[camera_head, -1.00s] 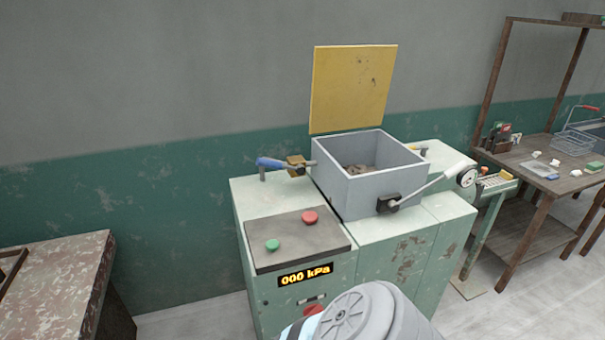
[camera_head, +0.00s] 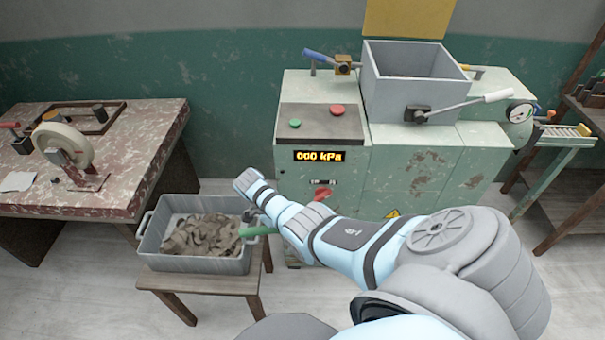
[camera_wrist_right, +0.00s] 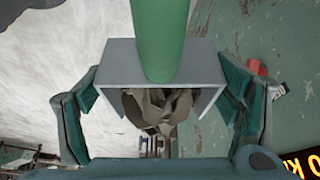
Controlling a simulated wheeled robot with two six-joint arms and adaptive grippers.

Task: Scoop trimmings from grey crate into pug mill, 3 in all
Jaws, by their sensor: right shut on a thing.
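The grey crate (camera_head: 195,264) stands on a small wooden stool and holds a heap of brown-grey clay trimmings (camera_head: 205,235). The pug mill (camera_head: 420,165) is a worn green machine with a grey hopper (camera_head: 412,98); its yellow lid (camera_head: 408,18) stands raised. My right gripper (camera_wrist_right: 160,75) is shut on a scoop with a green handle (camera_wrist_right: 160,40). The grey scoop pan (camera_wrist_right: 120,75) shows grey-brown trimmings (camera_wrist_right: 160,108) between its sides. In the head view the green handle (camera_head: 258,230) shows by the crate's right side; the pan is hidden there. My left gripper is out of view.
A worn red table (camera_head: 130,175) with a wheel-like tool (camera_head: 62,145) stands left. The mill has a blue-handled latch (camera_head: 325,58), a white-handled lever (camera_head: 465,103), buttons (camera_head: 337,110) and a display reading 000 kPa (camera_head: 320,156). A wooden bench (camera_head: 570,200) is at right.

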